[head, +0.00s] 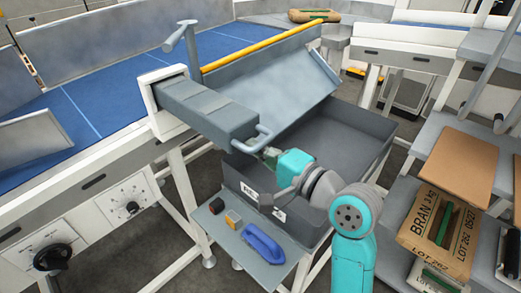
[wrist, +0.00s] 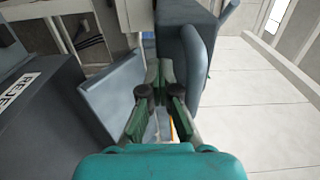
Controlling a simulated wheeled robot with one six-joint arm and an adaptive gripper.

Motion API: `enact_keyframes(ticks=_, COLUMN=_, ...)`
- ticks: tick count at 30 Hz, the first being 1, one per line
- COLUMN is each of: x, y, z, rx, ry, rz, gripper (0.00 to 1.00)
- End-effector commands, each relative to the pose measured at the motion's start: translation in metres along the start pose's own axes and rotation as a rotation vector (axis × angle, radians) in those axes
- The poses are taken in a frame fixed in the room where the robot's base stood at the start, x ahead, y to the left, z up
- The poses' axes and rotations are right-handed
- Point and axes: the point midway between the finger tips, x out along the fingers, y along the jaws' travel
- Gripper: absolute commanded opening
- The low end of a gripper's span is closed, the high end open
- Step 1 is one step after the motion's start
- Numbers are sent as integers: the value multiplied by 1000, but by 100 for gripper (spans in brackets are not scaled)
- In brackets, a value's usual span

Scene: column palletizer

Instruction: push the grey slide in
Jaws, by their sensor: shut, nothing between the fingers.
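The grey slide (head: 208,108) is a long grey block sticking out of a white frame on the machine's side, with a loop handle (head: 252,140) on its near end. My gripper (head: 269,154) is shut and empty, close to the slide's near end, just below the handle. In the wrist view the fingertips (wrist: 160,72) point towards the slide's dark end (wrist: 180,40), and the handle (wrist: 203,65) runs along their right side. I cannot tell whether the fingers touch the slide or handle.
A dark bin marked reject (head: 340,140) stands right of the slide, under a sloping grey chute (head: 285,90). Shelves with cartons (head: 440,228) stand at the right.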

Motion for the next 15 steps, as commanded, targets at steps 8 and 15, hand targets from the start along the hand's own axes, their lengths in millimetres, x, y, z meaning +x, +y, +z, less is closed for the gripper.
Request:
enact_keyframes(ticks=8, x=70, y=-1, z=2, rx=0, ry=-6, rz=0, gripper=0)
enact_keyframes(ticks=15, x=153, y=-1, z=2, rx=0, ry=-5, rz=1, gripper=0)
